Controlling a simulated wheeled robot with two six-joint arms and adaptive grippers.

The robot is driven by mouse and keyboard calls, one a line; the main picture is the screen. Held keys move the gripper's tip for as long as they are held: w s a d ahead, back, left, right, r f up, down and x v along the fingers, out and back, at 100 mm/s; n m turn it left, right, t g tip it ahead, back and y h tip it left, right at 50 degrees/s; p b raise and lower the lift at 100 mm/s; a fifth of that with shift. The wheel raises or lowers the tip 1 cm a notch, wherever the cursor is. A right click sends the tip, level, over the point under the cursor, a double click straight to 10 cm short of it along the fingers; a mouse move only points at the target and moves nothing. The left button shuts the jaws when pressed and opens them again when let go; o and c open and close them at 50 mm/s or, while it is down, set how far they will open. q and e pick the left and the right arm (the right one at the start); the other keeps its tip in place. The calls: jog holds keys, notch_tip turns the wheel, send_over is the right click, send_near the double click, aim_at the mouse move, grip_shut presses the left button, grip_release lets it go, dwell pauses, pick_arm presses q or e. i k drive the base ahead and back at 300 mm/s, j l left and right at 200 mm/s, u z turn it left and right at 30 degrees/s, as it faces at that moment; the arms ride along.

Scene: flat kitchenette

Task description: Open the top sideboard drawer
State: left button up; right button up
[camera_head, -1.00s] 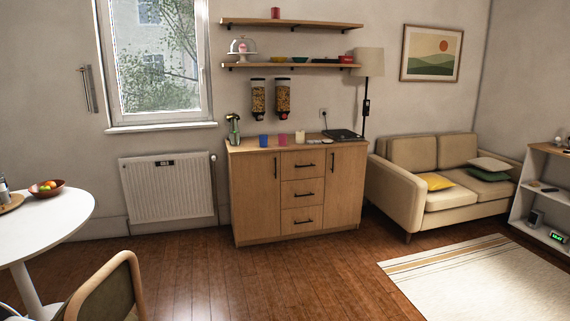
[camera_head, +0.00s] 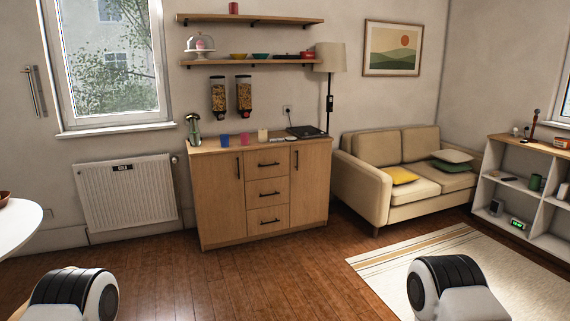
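The wooden sideboard (camera_head: 213,205) stands against the back wall, left of the sofa. Its top drawer (camera_head: 278,164) is the upper one of three in the middle column, between two doors. The drawer is shut and has a dark horizontal bar handle (camera_head: 269,164). The sideboard is across the room, well beyond my arms. Parts of my two arms show at the bottom left and bottom right edges. Neither gripper is in view.
Bare wood floor (camera_head: 230,277) lies open before the sideboard. A white round table (camera_head: 18,231) is at the left edge. A striped rug (camera_head: 450,262) and a beige sofa (camera_head: 362,200) are at the right. Cups, a green-topped bottle and a dark flat device stand on the sideboard.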

aim_at(262, 163)
jog(key=z, duration=0.25)
jog(key=i, duration=2.35)
jog(key=i+l, duration=0.1)
jog(key=i, duration=0.45)
jog(key=i+u, duration=0.1)
jog(key=i, duration=0.45)
jog(key=i+l+u, duration=0.1)
jog(key=i, duration=0.45)
jog(key=i+l, duration=0.25)
jog(key=i, duration=0.3)
jog(key=i+l+u, duration=0.1)
jog(key=i, duration=0.4)
